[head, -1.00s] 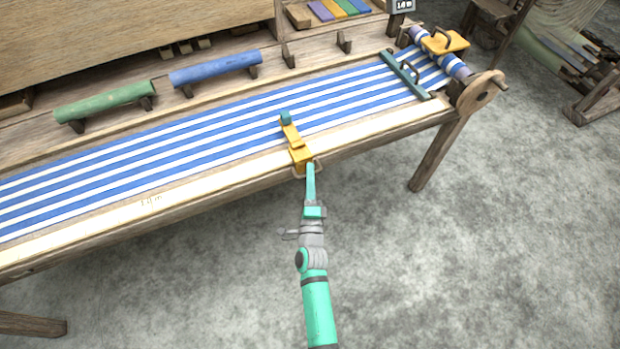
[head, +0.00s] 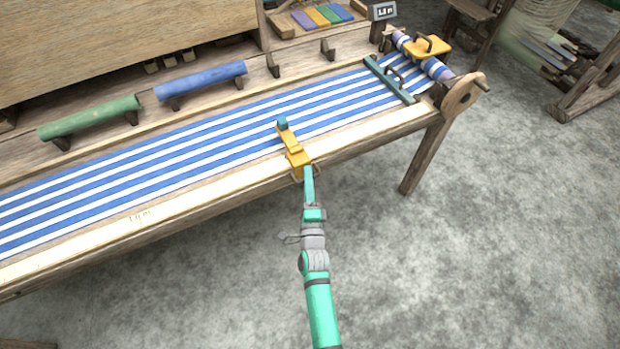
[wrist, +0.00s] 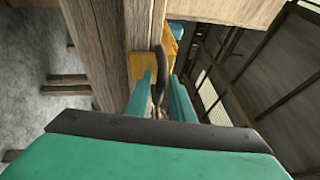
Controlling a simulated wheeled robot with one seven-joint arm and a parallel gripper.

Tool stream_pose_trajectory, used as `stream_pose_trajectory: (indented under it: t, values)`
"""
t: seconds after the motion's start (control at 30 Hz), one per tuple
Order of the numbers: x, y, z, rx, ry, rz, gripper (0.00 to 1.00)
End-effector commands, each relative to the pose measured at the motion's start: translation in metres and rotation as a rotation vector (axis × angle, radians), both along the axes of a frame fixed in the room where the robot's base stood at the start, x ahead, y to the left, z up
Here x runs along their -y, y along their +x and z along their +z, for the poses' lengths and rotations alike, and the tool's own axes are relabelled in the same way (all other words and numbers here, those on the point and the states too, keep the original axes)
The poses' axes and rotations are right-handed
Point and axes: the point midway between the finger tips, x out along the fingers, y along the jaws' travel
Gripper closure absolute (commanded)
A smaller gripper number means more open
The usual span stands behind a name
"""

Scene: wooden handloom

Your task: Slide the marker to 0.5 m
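The yellow marker (head: 297,157) sits across the pale measuring strip on the loom's front edge, with a blue-green tip over the striped cloth. A loop handle hangs from its front end. My gripper (head: 308,172) is at that handle. In the wrist view, the teal fingers of my gripper (wrist: 161,92) stand on both sides of the dark loop handle (wrist: 158,72), closed in near it. The marker's yellow body (wrist: 138,66) shows behind them. Contact between fingers and handle is partly hidden.
The pale strip (head: 190,204) carries a small written mark to the left. A small display (head: 383,11) at the back right seems to read 1.8 m. A teal bar (head: 388,80) crosses the cloth near the right end. Green (head: 88,117) and blue (head: 200,80) rolls lie behind.

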Motion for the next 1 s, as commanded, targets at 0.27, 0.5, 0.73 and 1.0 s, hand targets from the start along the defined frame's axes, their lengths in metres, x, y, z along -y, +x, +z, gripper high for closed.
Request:
stream_pose_trajectory:
  t: [0.27, 0.5, 0.73, 1.0]
  values:
    - [0.003, 0.000, 0.000, 0.000, -0.001, -0.004, 0.70]
    - [0.006, -0.012, -0.003, 0.000, -0.004, -0.005, 0.70]
    - [0.011, -0.050, -0.011, -0.003, -0.004, -0.006, 0.70]
    - [0.015, -0.091, -0.018, -0.001, -0.003, -0.003, 0.70]
